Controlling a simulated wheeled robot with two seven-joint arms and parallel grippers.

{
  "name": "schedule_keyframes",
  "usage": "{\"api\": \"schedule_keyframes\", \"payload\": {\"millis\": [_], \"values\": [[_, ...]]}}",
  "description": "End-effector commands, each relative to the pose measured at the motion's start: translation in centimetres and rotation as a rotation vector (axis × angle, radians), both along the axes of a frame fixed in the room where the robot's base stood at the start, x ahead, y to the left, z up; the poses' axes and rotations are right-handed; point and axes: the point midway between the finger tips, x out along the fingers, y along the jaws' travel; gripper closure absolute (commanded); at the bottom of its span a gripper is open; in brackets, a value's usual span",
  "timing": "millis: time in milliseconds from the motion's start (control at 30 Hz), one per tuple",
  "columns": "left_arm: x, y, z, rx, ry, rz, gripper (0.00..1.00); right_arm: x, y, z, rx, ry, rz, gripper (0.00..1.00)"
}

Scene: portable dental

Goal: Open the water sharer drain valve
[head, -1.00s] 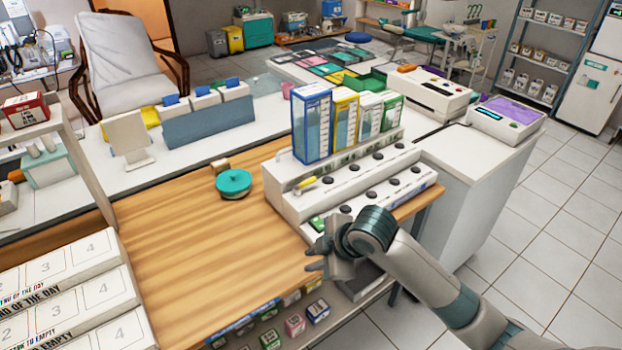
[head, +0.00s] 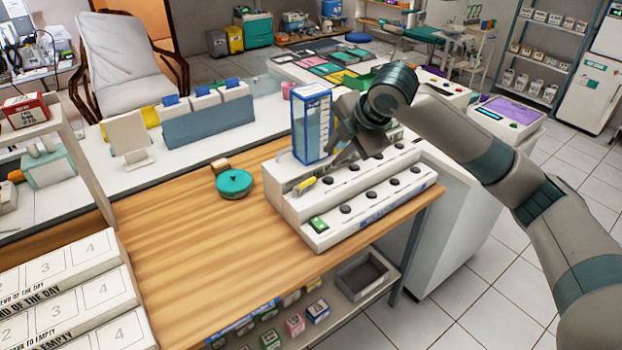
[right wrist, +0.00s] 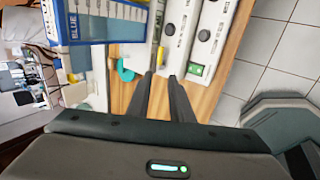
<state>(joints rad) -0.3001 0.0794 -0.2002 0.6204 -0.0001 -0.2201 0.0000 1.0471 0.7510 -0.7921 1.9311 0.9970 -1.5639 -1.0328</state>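The white water unit (head: 290,205) stands at the right end of the wooden counter, with black knobs in two stepped rows. A small yellow lever (head: 306,184) sits at the left end of its upper step; I take it for the drain valve. It also shows in the right wrist view (right wrist: 161,56), just beyond the fingertips. A green switch (head: 319,224) is on the lower step. My right gripper (head: 346,158) is above the unit, beside the blue box, empty, its fingers apart in the right wrist view (right wrist: 161,77). My left gripper is not in view.
A tall blue-and-white box (head: 312,125) stands on the unit's back, close to my right gripper. My right arm covers most of the boxes beside it. A teal round pot (head: 233,183) sits left of the unit. The wooden counter (head: 190,260) has free room.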

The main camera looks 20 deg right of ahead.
Motion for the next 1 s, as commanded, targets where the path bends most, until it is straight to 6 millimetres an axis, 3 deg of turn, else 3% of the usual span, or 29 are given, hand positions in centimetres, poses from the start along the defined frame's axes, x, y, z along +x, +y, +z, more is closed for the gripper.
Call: {"api": "schedule_keyframes", "payload": {"millis": [467,667,1000], "values": [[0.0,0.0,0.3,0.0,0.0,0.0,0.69,0.5,0.3,-0.9,0.001,0.003,-0.001,0.8],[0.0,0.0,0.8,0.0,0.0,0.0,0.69,1.7,0.7,-2.8,0.001,0.003,-0.001,0.8],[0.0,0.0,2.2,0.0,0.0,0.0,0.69,4.8,1.9,-7.8,0.001,0.004,-0.002,0.8]]}}
